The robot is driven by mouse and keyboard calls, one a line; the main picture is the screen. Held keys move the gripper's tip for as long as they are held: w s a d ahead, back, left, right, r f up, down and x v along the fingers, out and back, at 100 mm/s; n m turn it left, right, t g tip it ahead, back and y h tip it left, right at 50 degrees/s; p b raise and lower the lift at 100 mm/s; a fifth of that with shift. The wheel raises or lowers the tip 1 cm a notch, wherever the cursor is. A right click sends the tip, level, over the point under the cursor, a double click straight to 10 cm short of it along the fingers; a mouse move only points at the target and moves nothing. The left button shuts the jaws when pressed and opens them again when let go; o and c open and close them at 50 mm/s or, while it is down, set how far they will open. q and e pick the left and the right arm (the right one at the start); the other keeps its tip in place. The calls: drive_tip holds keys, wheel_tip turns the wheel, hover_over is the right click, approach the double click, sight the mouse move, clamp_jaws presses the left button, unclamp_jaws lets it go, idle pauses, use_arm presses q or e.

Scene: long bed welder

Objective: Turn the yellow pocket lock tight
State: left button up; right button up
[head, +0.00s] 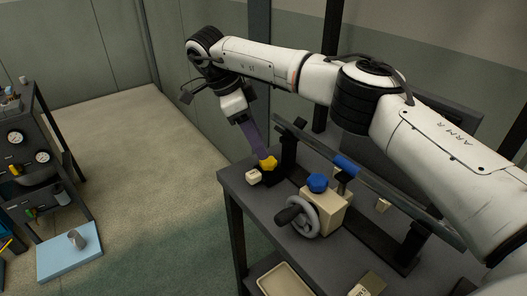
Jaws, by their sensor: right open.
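The yellow pocket lock (268,163) is a small lobed knob at the far left end of the dark workbench, beside a black upright post. My right arm comes in from the right and bends down over that end. My right gripper (257,148) points down at the yellow lock, with long purple fingers whose tips are at or just above it. It is open; I cannot tell whether the fingers touch the lock or straddle it. My left gripper is not in view.
A long bar with a blue band (345,166) runs along the bench. Nearer stand a blue knob (317,183), a beige block (327,210) and a grey handwheel (301,222). A small cream block (254,177) sits by the lock. A gauge cart (38,140) stands left; floor between is clear.

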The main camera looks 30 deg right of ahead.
drive_tip(key=shift+v, duration=2.35)
